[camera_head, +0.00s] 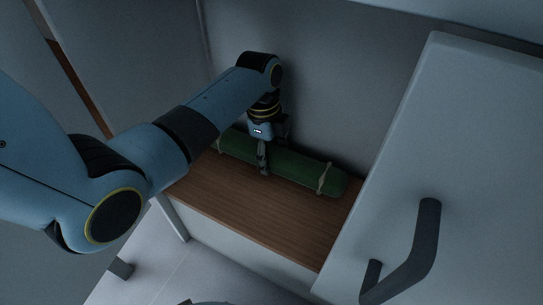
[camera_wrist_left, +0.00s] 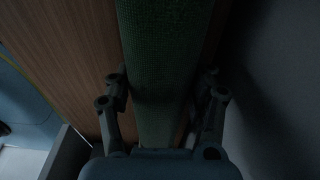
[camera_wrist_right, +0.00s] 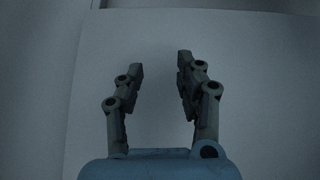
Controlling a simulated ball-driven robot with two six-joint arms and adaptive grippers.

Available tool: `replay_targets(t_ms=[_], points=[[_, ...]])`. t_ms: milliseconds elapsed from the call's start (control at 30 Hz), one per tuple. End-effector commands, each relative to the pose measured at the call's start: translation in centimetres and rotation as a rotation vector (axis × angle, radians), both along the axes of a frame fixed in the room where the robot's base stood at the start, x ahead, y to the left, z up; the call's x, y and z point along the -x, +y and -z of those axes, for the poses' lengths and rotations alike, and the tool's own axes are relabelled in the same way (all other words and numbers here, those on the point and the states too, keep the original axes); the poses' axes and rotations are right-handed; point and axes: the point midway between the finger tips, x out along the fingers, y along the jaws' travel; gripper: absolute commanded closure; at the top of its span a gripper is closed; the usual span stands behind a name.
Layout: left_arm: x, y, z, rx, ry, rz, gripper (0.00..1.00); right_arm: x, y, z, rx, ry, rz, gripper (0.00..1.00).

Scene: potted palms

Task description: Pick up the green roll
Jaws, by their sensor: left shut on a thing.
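The green roll (camera_head: 300,168) lies on a brown wooden shelf board (camera_head: 255,207), against the grey back wall, with light ties around it near its ends. My left gripper (camera_head: 264,168) reaches down from above and is shut on the roll near its middle. In the left wrist view the roll (camera_wrist_left: 165,50) runs between the two fingers (camera_wrist_left: 162,95), one on each side. The roll still appears to rest on the board. My right gripper (camera_wrist_right: 160,65) shows only in its own wrist view, with its fingers apart and nothing between them, before a pale flat surface.
A pale door (camera_head: 440,130) with a dark handle (camera_head: 415,250) stands at the right, close to the roll's right end. The back wall (camera_head: 330,75) is close behind the roll. The front part of the wooden board is bare.

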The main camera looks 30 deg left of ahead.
Motion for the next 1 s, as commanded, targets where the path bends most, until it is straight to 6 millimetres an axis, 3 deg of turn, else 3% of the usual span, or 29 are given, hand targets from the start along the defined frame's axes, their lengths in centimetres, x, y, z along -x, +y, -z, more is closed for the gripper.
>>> replay_targets(t_ms=[33,300,667,1000], points=[[0.0,0.0,0.0,0.0,0.001,0.0,0.62,0.0,0.0,0.0,0.0,0.0,0.0,0.64],[0.1,0.0,0.0,0.0,0.001,0.0,0.97,0.0,0.0,0.0,0.0,0.001,0.0,0.64],[0.0,0.0,-0.2,0.0,0.0,0.0,0.98,0.1,0.0,-0.1,-0.001,0.009,0.001,0.64],[0.0,-0.1,-1.7,0.001,-0.002,0.0,0.98,0.2,0.0,-2.9,0.003,0.143,0.003,0.64]])
